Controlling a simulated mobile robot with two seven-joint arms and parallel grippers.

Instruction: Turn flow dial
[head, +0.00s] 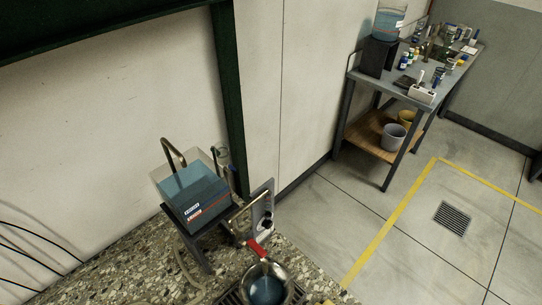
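A grey upright panel (258,204) stands beside the tank at the lower middle of the head view. A small dark dial (265,223) sits on its face, low down; its setting is too small to read. A clear tank (196,196) of blue liquid stands on a dark stand (196,246) left of the panel. A bent metal pipe (243,212) runs between tank and panel. Neither of my grippers is in view.
The speckled stone surface (120,265) lies under the tank stand. A dark green post (228,95) rises behind the tank. A workbench (408,88) with bottles and tools stands at the upper right. Open floor with a yellow line (390,221) lies between.

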